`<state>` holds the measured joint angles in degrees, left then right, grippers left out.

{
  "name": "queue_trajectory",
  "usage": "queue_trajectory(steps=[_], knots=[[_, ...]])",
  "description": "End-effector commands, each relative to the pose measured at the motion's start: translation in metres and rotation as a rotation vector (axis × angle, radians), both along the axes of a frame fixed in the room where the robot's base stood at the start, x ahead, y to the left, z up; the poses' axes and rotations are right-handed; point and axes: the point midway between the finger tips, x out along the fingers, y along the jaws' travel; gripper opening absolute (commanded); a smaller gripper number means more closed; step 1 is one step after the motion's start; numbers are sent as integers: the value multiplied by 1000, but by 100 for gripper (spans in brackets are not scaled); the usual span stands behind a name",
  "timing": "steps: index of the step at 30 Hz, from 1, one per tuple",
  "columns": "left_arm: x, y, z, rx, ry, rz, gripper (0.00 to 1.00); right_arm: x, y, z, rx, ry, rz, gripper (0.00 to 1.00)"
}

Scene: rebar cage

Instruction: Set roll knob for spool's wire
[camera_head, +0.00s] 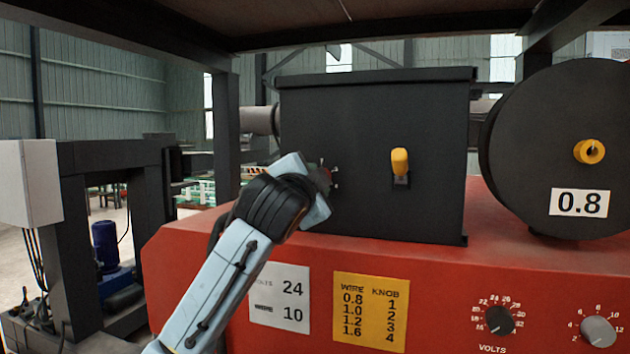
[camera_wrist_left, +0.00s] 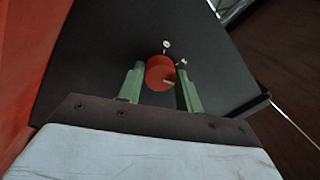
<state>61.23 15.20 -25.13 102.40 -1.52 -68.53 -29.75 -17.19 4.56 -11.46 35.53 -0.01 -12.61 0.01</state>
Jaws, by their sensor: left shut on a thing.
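The red roll knob (camera_wrist_left: 158,73) is on the black box (camera_wrist_left: 95,55) and sits between the two green fingers of my left gripper (camera_wrist_left: 161,88), which are shut on it. Small white marks lie around the knob, too small to read. In the head view my left gripper (camera_head: 324,182) reaches the left part of the black box (camera_head: 350,120), and its wrist hides most of the knob. The black spool (camera_head: 530,130) at the right carries a white "0.8" label (camera_head: 579,203). The yellow chart (camera_head: 371,312) pairs wire 0.8, 1.0, 1.2, 1.6 with knob 1, 2, 3, 4. My right gripper is not in view.
A yellow lever (camera_head: 400,162) stands out from the box's middle. The red housing (camera_head: 440,275) below has a white sheet (camera_head: 280,299), a black volts dial (camera_head: 499,320) and a grey dial (camera_head: 598,331). A dark frame post (camera_head: 226,125) stands left of the box.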

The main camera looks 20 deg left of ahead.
Motion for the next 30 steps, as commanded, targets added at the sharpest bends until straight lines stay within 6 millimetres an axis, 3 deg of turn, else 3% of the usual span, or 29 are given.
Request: queue_trajectory(steps=[15, 30], knots=[[0, -2, 0, -468, 18, -1, 12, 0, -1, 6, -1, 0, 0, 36], [0, -1, -1, -694, 26, 2, 12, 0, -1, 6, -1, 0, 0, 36]])
